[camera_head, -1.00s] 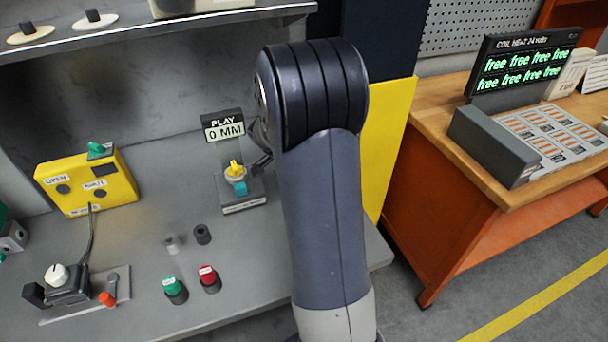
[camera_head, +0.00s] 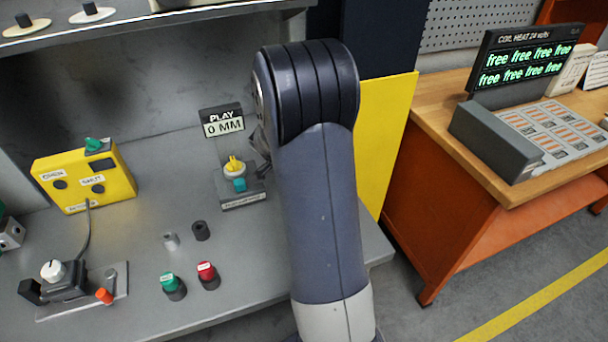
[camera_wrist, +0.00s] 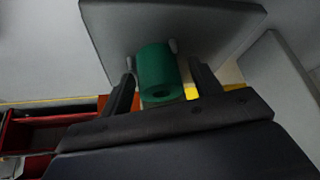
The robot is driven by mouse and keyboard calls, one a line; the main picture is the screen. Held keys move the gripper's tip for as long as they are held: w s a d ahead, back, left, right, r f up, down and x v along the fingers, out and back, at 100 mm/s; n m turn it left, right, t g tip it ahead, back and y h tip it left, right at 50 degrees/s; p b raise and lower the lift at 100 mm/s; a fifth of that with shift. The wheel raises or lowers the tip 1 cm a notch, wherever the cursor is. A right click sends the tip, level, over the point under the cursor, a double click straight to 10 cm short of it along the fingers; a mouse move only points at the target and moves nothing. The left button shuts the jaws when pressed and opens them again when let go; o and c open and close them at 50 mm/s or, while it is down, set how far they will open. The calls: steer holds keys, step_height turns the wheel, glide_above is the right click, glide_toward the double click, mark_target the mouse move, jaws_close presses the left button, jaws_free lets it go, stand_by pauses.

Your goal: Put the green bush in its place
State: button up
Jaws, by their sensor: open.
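A green bush (camera_wrist: 158,68), a short tube with a dark hole in its near end, shows in the wrist view. It lies between the two fingers of my gripper (camera_wrist: 153,56), which is open. I cannot tell whether the fingers touch it. A grey plate (camera_wrist: 215,22) is behind it. In the head view my own arm hides most of the gripper; a dark part of it shows beside the PLAY 0 MM sign (camera_head: 222,120). Below that sign stands a small grey fixture (camera_head: 240,198) with a yellow knob and a teal piece.
A yellow box (camera_head: 110,190) with OPEN and SHUT labels stands at left. A green-topped piece (camera_head: 168,282) and a red-topped piece (camera_head: 207,272) stand near the bench's front. A wooden table (camera_head: 440,115) with a grey box (camera_head: 495,143) is at right.

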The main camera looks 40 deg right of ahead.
steer(key=shift+r, duration=0.2)
steer(key=v, duration=1.1)
steer(key=shift+a+r+b, duration=0.2)
steer(key=shift+r+b, duration=0.15)
steer(key=shift+r, duration=0.05)
steer(key=shift+s+f, duration=0.1)
